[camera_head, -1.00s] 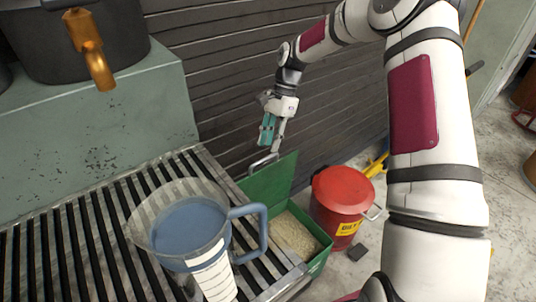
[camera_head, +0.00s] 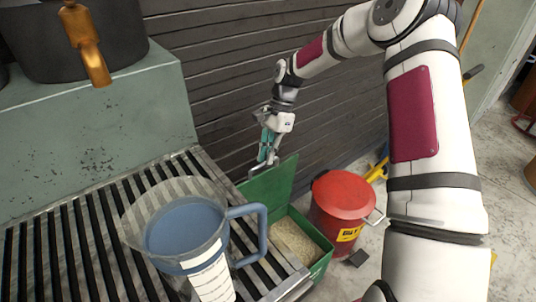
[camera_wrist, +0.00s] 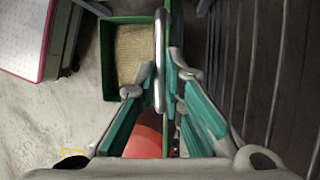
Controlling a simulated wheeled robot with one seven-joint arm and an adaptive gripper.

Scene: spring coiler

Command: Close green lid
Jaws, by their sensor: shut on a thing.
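The green lid (camera_head: 273,184) stands open and roughly upright on the back side of a green box (camera_head: 318,268). In the wrist view the lid (camera_wrist: 170,22) is seen nearly edge-on, beside the open box (camera_wrist: 108,60). A grey metal handle (camera_wrist: 160,50) runs along the lid. My gripper (camera_head: 265,159) is at the top of the lid. In the wrist view its teal-padded fingers (camera_wrist: 166,88) come together on the handle. The exact contact is partly hidden by the fingers. The box holds beige, grainy material (camera_head: 296,240).
A red lidded can (camera_head: 343,192) stands right of the box. A slatted metal table (camera_head: 95,205) with a blue-handled jug (camera_head: 187,225) is at left. A dark slatted wall (camera_head: 225,75) rises close behind the lid. Floor is open at the right.

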